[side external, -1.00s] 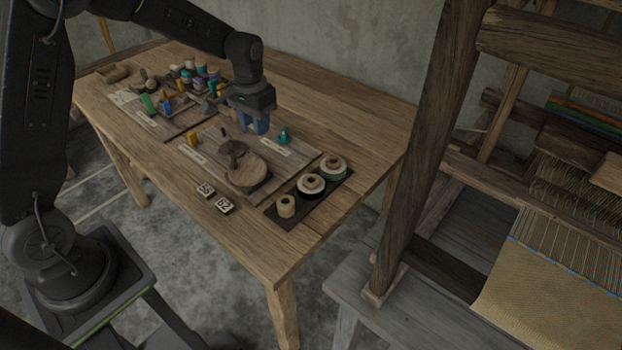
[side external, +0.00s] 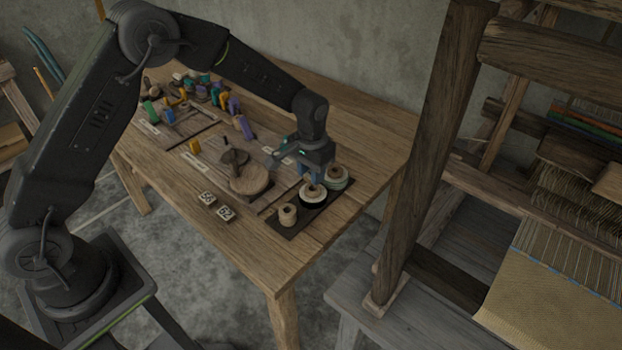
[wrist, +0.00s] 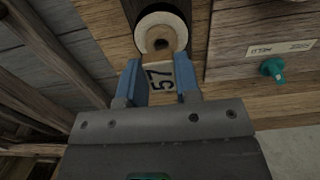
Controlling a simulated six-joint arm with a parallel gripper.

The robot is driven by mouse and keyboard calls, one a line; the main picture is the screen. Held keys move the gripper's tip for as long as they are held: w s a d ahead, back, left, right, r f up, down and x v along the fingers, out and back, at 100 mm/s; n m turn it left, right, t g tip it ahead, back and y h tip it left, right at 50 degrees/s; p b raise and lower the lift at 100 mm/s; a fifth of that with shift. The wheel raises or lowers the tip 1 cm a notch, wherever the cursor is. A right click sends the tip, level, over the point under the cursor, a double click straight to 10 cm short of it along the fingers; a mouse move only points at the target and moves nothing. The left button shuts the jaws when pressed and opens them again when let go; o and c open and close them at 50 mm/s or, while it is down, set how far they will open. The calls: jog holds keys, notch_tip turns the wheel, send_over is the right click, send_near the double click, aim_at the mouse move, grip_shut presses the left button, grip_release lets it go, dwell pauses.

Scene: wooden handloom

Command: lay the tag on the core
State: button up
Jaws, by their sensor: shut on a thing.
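My gripper (side external: 313,178) is over the dark tray at the table's right end, its blue fingers pointing down. In the wrist view, my gripper (wrist: 160,82) is shut on a small pale tag (wrist: 161,84) marked 57. A spool with a white winding and a tan core (wrist: 160,32) lies just beyond the tag in that view. In the side view, the middle spool (side external: 313,196) is right below my fingers. A small tan spool (side external: 287,215) and a green-wound spool (side external: 337,178) stand either side of it. Whether the tag touches a core cannot be told.
Two number tags (side external: 226,214) lie on the table's front edge. A board (side external: 205,163) bears a round wooden piece (side external: 248,180). A teal peg (wrist: 272,68) stands near a paper label. Several coloured pieces crowd the far left. The wooden loom (side external: 425,150) stands at right.

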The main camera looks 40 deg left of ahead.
jog(key=shift+f, duration=1.3)
jog(key=shift+f, duration=0.35)
jog(key=shift+f, duration=0.1)
jog(key=o, duration=0.9)
notch_tip(320, 180, up, 13)
